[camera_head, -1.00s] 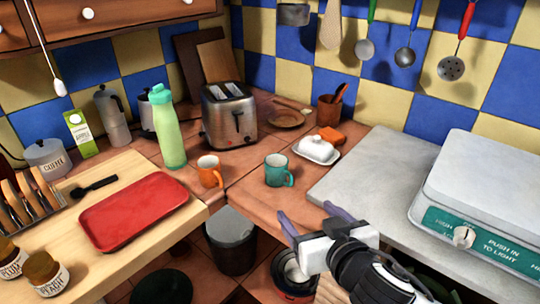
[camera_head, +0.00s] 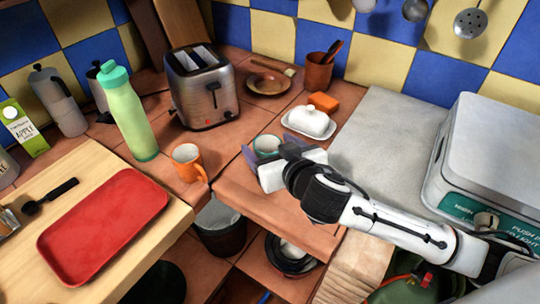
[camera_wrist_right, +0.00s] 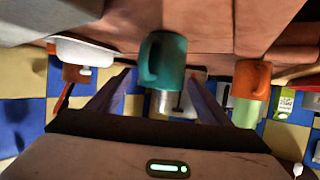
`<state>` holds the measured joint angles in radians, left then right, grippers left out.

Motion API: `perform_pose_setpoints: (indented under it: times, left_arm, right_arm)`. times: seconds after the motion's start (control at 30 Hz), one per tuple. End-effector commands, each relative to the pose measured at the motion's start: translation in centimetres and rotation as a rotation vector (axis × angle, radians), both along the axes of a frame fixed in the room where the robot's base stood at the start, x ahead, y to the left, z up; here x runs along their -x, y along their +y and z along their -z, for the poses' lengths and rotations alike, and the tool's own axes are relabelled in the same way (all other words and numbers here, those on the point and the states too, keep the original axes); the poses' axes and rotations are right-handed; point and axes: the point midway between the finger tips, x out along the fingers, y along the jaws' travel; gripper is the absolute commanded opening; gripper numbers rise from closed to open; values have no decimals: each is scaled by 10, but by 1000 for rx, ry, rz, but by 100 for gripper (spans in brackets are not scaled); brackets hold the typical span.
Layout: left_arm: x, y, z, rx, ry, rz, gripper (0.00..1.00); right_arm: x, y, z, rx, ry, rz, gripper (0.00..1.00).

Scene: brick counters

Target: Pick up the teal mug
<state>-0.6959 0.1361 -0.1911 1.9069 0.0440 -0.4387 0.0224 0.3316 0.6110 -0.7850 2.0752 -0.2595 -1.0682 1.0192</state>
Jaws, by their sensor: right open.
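The teal mug (camera_head: 267,144) stands on the tiled counter, mostly hidden behind my right gripper in the head view. Only its rim and upper part show there. My right gripper (camera_head: 262,157) is open, with its fingers reaching toward the mug. In the right wrist view, the teal mug (camera_wrist_right: 163,60) is upside down in the picture, and it lies ahead between the two open fingers (camera_wrist_right: 158,90). Its handle faces the camera side. I cannot tell whether either finger touches it. My left gripper is not in view.
An orange mug (camera_head: 189,162) stands left of the teal mug. A white butter dish (camera_head: 308,122) and an orange sponge (camera_head: 323,102) are behind it to the right. A toaster (camera_head: 201,88), green bottle (camera_head: 128,115) and red tray (camera_head: 103,225) are further left.

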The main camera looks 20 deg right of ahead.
Motion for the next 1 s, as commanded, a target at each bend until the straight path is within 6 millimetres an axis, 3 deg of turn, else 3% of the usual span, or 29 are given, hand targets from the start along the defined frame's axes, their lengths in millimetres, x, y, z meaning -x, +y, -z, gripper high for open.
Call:
perform_pose_setpoints:
  times: [0.23, 0.57, 0.83, 1.0]
  left_arm:
    - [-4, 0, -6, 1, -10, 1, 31]
    - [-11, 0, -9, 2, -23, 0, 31]
    - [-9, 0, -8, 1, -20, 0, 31]
    - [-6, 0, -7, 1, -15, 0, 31]
  right_arm:
    - [-31, 3, 15, 1, -1, 1, 72]
    - [-36, 4, 18, 1, 0, 0, 72]
    - [-36, 3, 18, 1, 0, 0, 27]
    - [-36, 3, 17, 1, -2, 0, 25]
